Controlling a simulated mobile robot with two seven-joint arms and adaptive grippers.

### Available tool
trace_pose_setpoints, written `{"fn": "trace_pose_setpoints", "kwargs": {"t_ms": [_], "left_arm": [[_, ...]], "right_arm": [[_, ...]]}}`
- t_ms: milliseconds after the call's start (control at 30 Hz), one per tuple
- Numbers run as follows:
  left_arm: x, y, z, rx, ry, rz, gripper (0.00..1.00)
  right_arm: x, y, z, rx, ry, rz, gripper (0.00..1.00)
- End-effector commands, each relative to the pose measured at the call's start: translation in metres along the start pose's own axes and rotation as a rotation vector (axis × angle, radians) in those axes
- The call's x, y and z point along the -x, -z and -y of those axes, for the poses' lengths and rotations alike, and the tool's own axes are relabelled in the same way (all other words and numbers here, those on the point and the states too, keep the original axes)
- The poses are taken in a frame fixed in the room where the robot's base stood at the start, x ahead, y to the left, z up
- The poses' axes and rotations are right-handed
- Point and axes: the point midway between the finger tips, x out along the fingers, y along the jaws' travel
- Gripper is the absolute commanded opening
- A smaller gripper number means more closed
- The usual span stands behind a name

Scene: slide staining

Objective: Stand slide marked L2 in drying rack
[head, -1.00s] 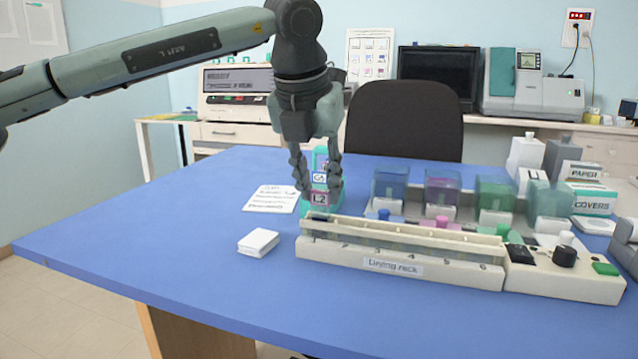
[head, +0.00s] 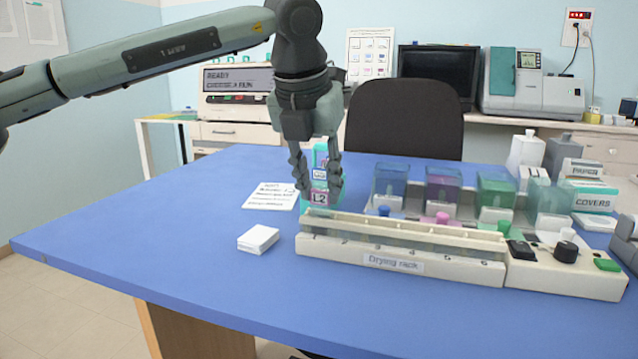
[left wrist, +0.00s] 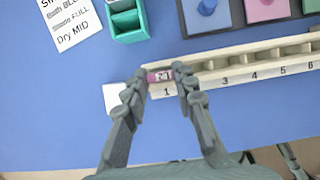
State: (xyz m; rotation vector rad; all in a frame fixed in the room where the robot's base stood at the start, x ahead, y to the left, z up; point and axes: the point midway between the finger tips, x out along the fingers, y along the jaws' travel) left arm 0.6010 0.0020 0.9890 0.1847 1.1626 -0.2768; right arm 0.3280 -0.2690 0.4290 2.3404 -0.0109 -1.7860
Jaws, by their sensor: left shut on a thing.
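My left gripper (head: 316,192) points down and is shut on the slide marked L2 (head: 319,198), which has a pink label. In the left wrist view, the slide's pink-labelled end (left wrist: 160,76) shows between the fingertips. It is over the left end of the long cream drying rack (head: 395,264), by number 1 (left wrist: 166,91). I cannot tell whether its lower edge sits in a slot. A teal slide holder (left wrist: 128,22) stands just behind the rack's left end; the gripper partly hides it in the head view. My right gripper is not in view.
A white block (head: 258,240) lies left of the rack. A printed card (head: 270,196) lies behind it. Blue (head: 390,187), purple (head: 442,191) and green (head: 495,196) staining jars stand behind the rack. The blue table's front left is clear.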

Motion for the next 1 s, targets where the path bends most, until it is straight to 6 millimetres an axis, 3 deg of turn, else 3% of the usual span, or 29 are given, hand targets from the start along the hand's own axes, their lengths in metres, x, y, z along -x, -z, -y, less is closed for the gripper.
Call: {"fn": "trace_pose_setpoints", "kwargs": {"t_ms": [67,100,300,667,1000], "left_arm": [[-0.001,0.0,0.0,0.0,0.0,0.0,0.0],[-0.001,0.0,0.0,0.0,0.0,0.0,0.28],[-0.001,0.0,0.0,0.0,0.0,0.0,0.51],[0.004,0.0,0.0,0.0,0.0,0.001,0.51],[0.069,-0.001,0.0,0.0,0.0,0.004,0.51]], "right_arm": [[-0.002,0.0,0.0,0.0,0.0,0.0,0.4],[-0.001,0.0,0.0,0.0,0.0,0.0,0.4],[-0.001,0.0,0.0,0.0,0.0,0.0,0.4],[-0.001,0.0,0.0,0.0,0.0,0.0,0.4],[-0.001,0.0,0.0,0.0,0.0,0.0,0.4]]}}
